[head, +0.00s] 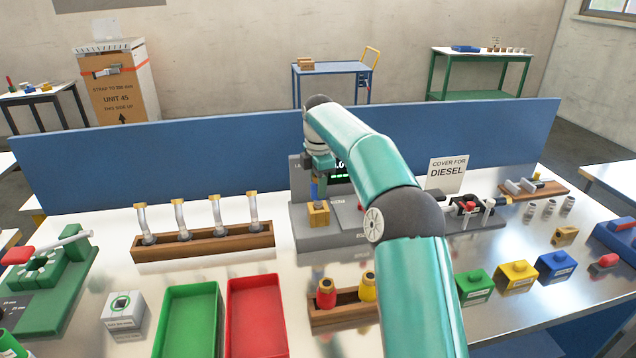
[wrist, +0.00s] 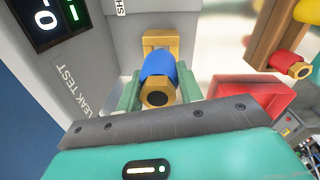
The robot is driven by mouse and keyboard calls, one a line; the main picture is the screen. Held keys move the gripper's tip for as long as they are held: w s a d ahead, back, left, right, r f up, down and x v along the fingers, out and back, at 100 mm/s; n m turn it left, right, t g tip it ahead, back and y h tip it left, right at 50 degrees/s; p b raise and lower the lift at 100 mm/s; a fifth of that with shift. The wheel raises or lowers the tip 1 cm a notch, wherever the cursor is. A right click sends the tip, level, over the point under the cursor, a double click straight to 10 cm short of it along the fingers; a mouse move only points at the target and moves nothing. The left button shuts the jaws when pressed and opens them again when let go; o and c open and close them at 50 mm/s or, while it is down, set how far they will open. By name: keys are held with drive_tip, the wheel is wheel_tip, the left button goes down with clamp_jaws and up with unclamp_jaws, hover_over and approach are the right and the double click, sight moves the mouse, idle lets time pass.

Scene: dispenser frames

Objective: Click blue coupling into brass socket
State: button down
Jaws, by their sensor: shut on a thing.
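The blue coupling (wrist: 157,62) has a blue sleeve and a brass hex end with a dark bore facing the wrist camera. My gripper (wrist: 158,90) is shut on it, with one green finger on each side. In the head view my gripper (head: 318,178) points down at the leak test station, and a bit of the blue coupling (head: 314,190) shows below it. The brass socket (head: 318,214) is a squarish block on the grey station base. It also shows beyond the coupling in the wrist view (wrist: 160,38). The coupling lines up over the socket; I cannot tell how deep it sits.
The grey leak test station (head: 345,222) has a lit display, partly behind my arm. A wooden rack (head: 205,242) with several bent pipes stands to the left. Green (head: 192,285) and red (head: 230,330) trays and a wooden holder (head: 345,311) with red and yellow couplings are in front.

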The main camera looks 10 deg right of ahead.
drive_tip(key=shift+f, duration=1.85)
drive_tip(key=c, duration=0.8)
unclamp_jaws()
drive_tip(key=shift+c, duration=0.2)
drive_tip(key=r, duration=1.3)
drive_tip(key=shift+s+r, duration=0.15)
drive_tip(key=shift+s, duration=0.05)
drive_tip(key=shift+s+r, duration=0.1)
drive_tip(key=shift+r, duration=0.2)
